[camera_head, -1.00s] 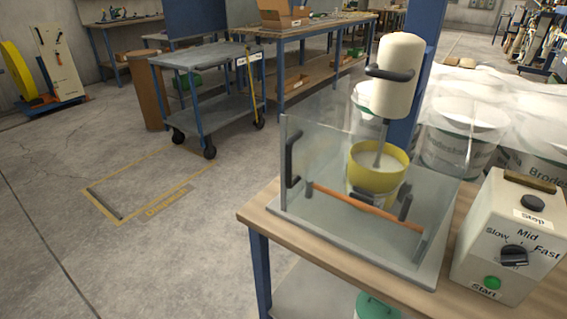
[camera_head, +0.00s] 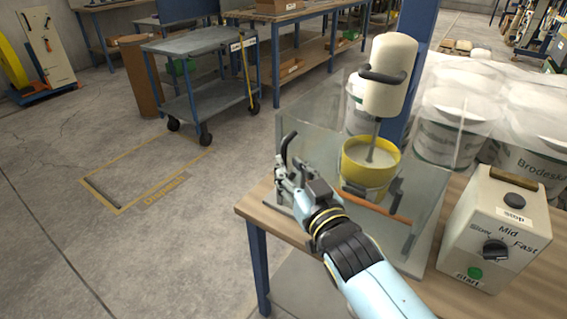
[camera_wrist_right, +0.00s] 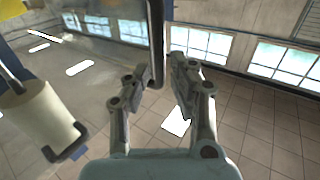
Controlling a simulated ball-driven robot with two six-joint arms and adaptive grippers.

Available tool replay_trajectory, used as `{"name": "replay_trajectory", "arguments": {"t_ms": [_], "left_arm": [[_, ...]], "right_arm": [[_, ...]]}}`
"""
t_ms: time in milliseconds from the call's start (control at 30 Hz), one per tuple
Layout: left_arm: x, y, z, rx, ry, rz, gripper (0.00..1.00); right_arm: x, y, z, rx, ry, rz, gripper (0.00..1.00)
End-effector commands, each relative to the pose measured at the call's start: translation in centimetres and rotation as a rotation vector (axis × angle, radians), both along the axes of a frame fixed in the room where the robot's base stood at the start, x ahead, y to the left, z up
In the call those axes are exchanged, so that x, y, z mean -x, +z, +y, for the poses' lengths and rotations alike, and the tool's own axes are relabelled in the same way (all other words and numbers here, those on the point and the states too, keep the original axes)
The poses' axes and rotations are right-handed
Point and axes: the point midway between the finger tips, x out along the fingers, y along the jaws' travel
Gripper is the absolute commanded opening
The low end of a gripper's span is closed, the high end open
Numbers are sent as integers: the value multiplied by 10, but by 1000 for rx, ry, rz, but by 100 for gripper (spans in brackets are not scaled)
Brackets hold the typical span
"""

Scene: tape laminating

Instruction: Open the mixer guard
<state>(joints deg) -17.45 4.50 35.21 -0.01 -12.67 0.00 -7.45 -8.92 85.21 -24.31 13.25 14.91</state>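The mixer guard (camera_head: 312,142) is a clear panelled box around a yellow bowl (camera_head: 369,180) on the wooden table. It appears closed. Its black upright handle (camera_head: 287,147) is at the left front. My right gripper (camera_head: 283,172) is at this handle, its fingers partly hiding the lower part. In the right wrist view the handle (camera_wrist_right: 156,40) reaches down between the two spread fingers (camera_wrist_right: 160,76), and they do not look closed on it. The cream mixer head (camera_head: 390,75) is above the bowl; it also shows in the wrist view (camera_wrist_right: 40,122). My left gripper is not in view.
A control box (camera_head: 495,230) with stop, speed and start controls stands to the right of the guard. White tubs (camera_head: 447,140) under clear film stand behind. A grey cart (camera_head: 198,42) is at the back left.

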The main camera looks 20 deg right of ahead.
Motion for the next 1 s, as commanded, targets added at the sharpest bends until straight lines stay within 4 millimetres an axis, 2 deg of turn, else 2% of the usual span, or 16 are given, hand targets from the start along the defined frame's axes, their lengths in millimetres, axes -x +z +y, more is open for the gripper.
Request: {"name": "replay_trajectory", "arguments": {"t_ms": [100,200,567,600,767,1000], "left_arm": [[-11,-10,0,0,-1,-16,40],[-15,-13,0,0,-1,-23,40],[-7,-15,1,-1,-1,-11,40],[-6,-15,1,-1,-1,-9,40],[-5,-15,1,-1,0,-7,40],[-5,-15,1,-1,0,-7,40]], "right_arm": [[-21,-2,2,2,0,-1,23],[-32,-2,2,0,0,1,23],[-39,0,3,0,0,3,23],[-39,0,3,0,0,3,22],[-39,0,3,0,0,3,1],[-39,-1,3,1,0,3,0]]}}
